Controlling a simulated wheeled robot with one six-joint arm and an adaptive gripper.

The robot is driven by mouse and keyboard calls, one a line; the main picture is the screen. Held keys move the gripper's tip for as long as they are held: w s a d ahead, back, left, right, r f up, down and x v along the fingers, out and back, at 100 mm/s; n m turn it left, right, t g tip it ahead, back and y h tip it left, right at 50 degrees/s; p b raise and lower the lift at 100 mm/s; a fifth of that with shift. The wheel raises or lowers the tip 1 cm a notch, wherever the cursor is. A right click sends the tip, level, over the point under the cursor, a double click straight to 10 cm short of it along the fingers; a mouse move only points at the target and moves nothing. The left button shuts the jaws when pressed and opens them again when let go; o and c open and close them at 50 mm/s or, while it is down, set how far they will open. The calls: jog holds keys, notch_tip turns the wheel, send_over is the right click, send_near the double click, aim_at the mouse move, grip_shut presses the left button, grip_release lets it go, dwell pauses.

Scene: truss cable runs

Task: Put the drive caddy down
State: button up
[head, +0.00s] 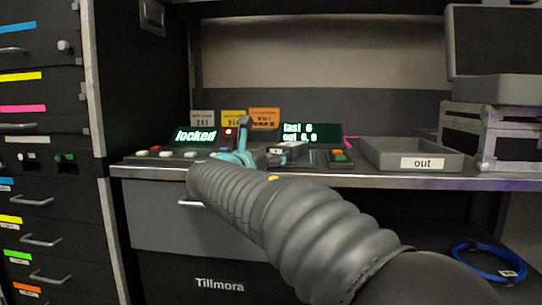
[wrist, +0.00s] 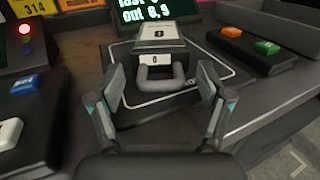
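The drive caddy (wrist: 160,35) is a grey box with a white label and a grey loop handle (wrist: 160,80) facing me. It rests on a dark square pad with a white outline (wrist: 190,88) in the wrist view. In the head view the caddy (head: 287,148) sits on the bench just right of my gripper. My gripper (wrist: 160,82) is open, with one finger on each side of the handle and a visible gap to it on both sides. In the head view my gripper's teal parts (head: 245,152) show, and my arm hides some of the bench front.
A display reading "locked" (head: 196,135) and a second green-text display (head: 311,132) stand behind. Buttons (wrist: 266,47) lie right of the pad, others (wrist: 25,85) left. A grey tray marked "out" (head: 411,155) stands right. Black drawers (head: 45,150) stand left.

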jog(key=shift+f, duration=0.5)
jog(key=shift+r, duration=0.25)
jog(key=r+p+v, duration=0.1)
jog(key=v, duration=1.1)
jog(key=shift+r, duration=0.1)
jog(key=s+d+f+m+g, duration=0.4)
jog(key=d+f+m, duration=0.2)
jog(key=d, duration=0.5)
jog(key=s+d+f+m+g, duration=0.4)
jog(key=d+f+m, duration=0.25)
jog(key=d, duration=0.45)
jog(key=s+d+f+m+g+y, duration=0.1)
jog(key=s+d+f+m+y, duration=0.1)
jog(key=s+f+m, duration=0.6)
jog(key=s+d+f+m+g+y, duration=0.2)
jog(key=s+f+m+y, duration=0.3)
jog(key=s+f+m, duration=0.3)
jog(key=s+d+m, duration=0.1)
jog(key=s+m, duration=0.1)
jog(key=s, duration=0.1)
jog(key=shift+d+m, duration=0.3)
jog(key=shift+m, duration=0.05)
